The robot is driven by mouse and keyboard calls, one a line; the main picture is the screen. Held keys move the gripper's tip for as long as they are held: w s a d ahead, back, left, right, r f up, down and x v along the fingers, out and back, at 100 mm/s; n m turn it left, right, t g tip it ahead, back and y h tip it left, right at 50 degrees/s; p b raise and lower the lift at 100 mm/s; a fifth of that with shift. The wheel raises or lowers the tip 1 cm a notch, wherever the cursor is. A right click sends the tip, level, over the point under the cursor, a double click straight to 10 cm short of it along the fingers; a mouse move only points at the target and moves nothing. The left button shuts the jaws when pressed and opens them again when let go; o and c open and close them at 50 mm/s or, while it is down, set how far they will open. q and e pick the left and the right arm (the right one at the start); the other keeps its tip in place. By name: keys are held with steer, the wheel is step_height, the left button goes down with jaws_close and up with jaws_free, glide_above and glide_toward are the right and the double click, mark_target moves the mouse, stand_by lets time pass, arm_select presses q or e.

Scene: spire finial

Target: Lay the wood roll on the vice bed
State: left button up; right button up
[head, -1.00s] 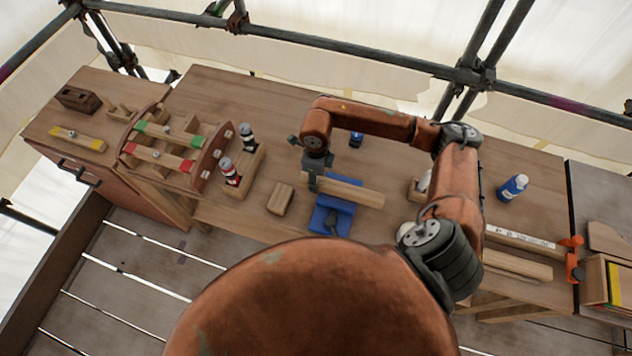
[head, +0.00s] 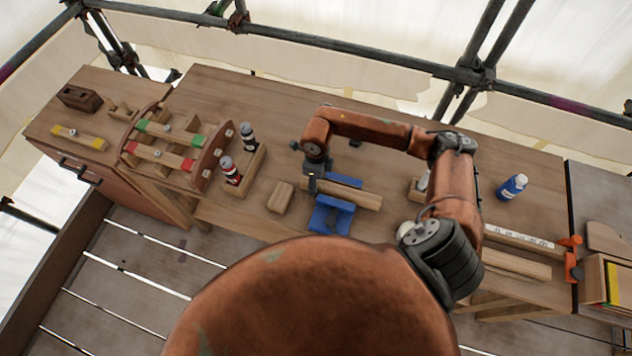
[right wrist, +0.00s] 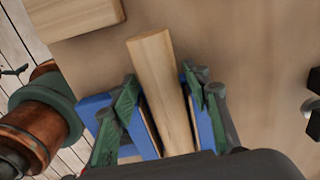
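The wood roll (head: 352,194), a long pale bar, lies level between the two blue jaws of the vice (head: 332,217) near the bench's front edge. In the right wrist view the roll (right wrist: 160,85) runs between the blue vice jaws (right wrist: 205,125). My right gripper (head: 314,184) points down over the roll's left part. In the right wrist view its green fingers (right wrist: 160,90) straddle the roll, with narrow gaps on both sides, so it looks open. The bed under the roll is hidden. My left gripper is not in view.
A small wood block (head: 280,197) lies left of the vice. A bottle holder (head: 244,176) and a rack with red and green parts (head: 165,148) stand further left. The bench behind the vice is mostly clear.

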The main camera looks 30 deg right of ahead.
steer(key=shift+o, duration=0.6)
steer(key=shift+r, duration=0.2)
step_height(320, 180, up, 12)
steer(key=shift+b, duration=0.45)
